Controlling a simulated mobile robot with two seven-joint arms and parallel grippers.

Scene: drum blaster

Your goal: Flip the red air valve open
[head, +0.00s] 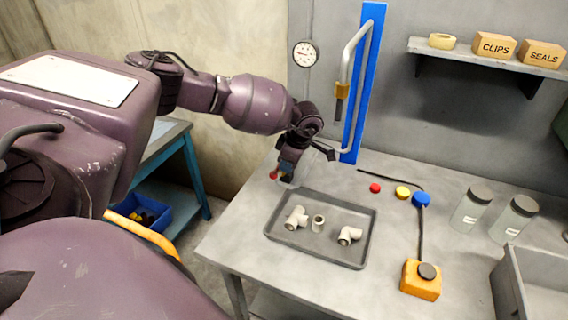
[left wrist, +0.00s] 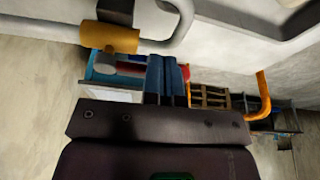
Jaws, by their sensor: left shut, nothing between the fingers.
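My left gripper (head: 287,171) is shut and empty, at the back left of the workbench, left of the blue post. A small red piece (head: 274,175) shows right beside its fingertips. It may be the end of the red air valve, but most of it is hidden and I cannot tell if they touch. In the left wrist view the blue fingers (left wrist: 166,78) are together, with a bit of red (left wrist: 186,72) showing just right of them. The valve's position cannot be read. My right gripper is out of view.
A grey tray (head: 283,253) with several pipe fittings lies in front of the gripper. A bent pipe on the blue post (head: 352,140) stands close to its right. Red, yellow and blue buttons, an orange box (head: 420,281) and jars are further right.

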